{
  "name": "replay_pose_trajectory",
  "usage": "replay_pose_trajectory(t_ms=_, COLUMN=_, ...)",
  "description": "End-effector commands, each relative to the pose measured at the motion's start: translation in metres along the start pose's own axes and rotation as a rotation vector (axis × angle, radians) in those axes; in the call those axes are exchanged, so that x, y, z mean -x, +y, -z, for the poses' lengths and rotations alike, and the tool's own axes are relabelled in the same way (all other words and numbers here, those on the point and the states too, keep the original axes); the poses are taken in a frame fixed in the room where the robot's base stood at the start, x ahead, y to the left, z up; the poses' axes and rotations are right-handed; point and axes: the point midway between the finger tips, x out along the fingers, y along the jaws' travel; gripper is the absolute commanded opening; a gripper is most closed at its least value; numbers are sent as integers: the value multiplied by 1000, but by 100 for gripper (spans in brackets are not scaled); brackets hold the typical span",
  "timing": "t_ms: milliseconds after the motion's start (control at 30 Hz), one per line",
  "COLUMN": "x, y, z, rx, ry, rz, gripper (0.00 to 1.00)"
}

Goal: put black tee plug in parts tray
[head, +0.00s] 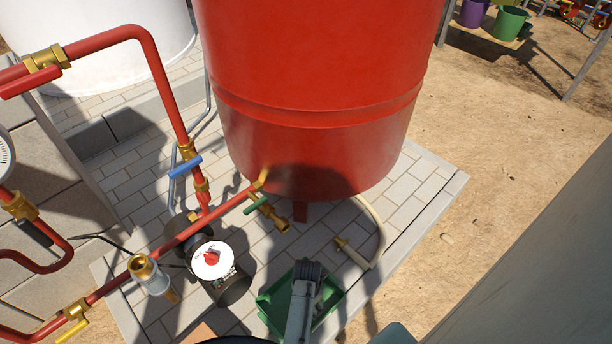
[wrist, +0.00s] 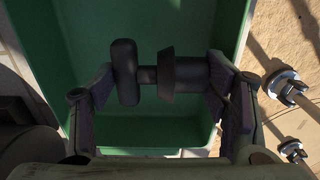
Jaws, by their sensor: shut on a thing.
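The black tee plug (wrist: 182,74) is between the fingers of my gripper (wrist: 158,92) in the wrist view. It lies crosswise, with its rounded bar at the left and its wider body at the right. My gripper is shut on it. The green parts tray (wrist: 205,22) is behind and below the plug in the wrist view, and its floor looks bare. In the head view my gripper (head: 304,272) is over the green tray (head: 328,302) near the bottom of the picture and hides part of it. The plug cannot be made out in the head view.
A large red tank (head: 310,90) stands just beyond the tray on the paving. Red pipes (head: 160,80) with brass valves and a pump (head: 215,265) are at the left. Two metal fittings (wrist: 285,85) show beside the tray in the wrist view. Sandy ground lies open at the right.

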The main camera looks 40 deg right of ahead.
Motion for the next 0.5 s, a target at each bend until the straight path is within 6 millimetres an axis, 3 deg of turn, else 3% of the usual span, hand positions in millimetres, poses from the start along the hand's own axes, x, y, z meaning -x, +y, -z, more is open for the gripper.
replay_pose_trajectory(t_ms=233, x=-35, y=0, z=0, rx=-1, ry=0, rz=1, gripper=40)
replay_pose_trajectory(t_ms=500, x=-39, y=0, z=0, rx=0, ry=0, rz=0, gripper=40)
